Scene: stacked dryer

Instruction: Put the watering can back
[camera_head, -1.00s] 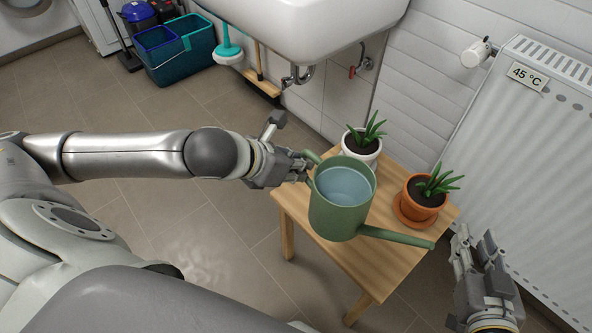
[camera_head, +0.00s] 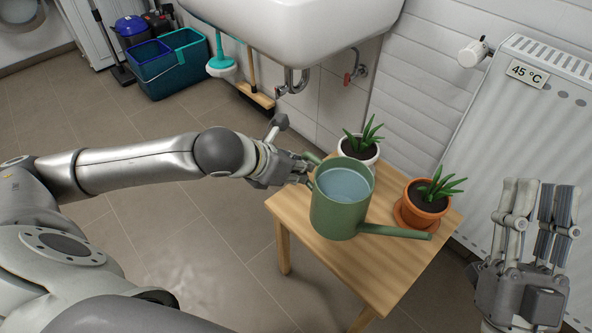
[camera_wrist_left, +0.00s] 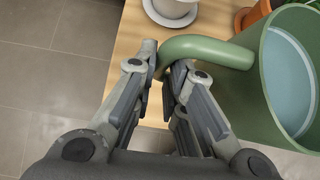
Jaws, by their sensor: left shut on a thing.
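The green watering can (camera_head: 337,213) holds water and is over the small wooden table, its spout pointing right. It looks upright; I cannot tell whether its base touches the tabletop. My left gripper (camera_head: 303,169) comes in from the left and is shut on the can's handle. In the left wrist view the fingers (camera_wrist_left: 163,68) close around the end of the curved green handle (camera_wrist_left: 210,50), with the can body (camera_wrist_left: 262,90) at right. My right gripper (camera_head: 541,222) is raised at the right, empty, with its fingers apart, away from the can.
The wooden table (camera_head: 372,268) carries a white-potted plant (camera_head: 360,150) behind the can and a terracotta-potted plant (camera_head: 428,197) to its right. A radiator (camera_head: 500,130) stands at right, a sink (camera_head: 300,30) behind.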

